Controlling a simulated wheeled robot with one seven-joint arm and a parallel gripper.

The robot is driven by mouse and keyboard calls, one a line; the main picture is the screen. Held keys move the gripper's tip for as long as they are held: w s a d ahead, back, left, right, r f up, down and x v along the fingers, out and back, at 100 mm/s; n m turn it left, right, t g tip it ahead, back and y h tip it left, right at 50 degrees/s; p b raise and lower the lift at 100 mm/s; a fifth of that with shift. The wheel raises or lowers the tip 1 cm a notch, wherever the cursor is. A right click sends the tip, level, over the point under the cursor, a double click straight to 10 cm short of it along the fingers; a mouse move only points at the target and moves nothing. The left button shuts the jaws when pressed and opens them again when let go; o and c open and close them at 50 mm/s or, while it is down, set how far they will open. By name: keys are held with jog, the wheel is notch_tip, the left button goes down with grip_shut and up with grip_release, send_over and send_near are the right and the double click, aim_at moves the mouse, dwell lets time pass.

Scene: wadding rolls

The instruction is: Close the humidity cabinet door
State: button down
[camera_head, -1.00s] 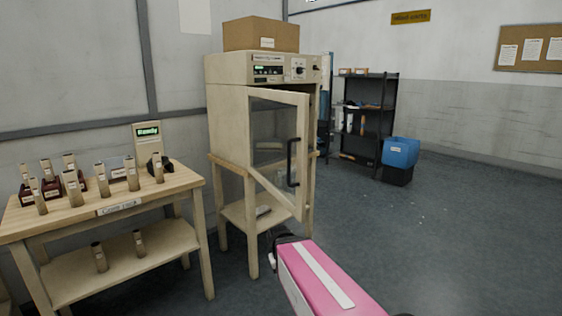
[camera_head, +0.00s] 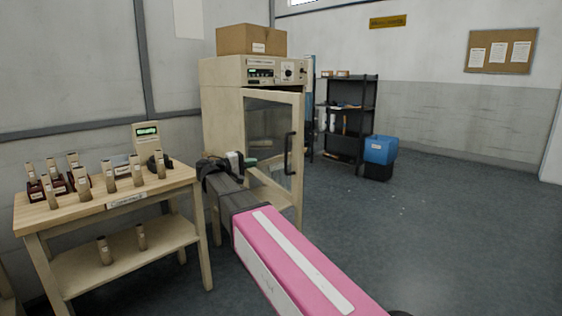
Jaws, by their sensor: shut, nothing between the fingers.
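The humidity cabinet (camera_head: 221,112) is a beige box on a wooden stand against the wall. Its door (camera_head: 273,104) has a glass pane and a dark vertical handle (camera_head: 288,156), and stands ajar with a gap at its right edge. My gripper (camera_head: 234,163) is at the end of my pink-covered arm, in front of the cabinet's lower left part. It overlaps the door's lower left area in the picture; I cannot tell whether it touches. It is shut and holds nothing. My gripper and arm hide much of the cabinet's stand.
A cardboard box (camera_head: 251,40) sits on the cabinet. A dark shelf (camera_head: 346,120) and a blue bin (camera_head: 380,149) stand behind. The floor at right is clear.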

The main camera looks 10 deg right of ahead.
aim_at(283, 157)
jog(key=x, duration=1.4)
jog(key=shift+s, duration=0.1)
jog(key=shift+d, duration=0.1)
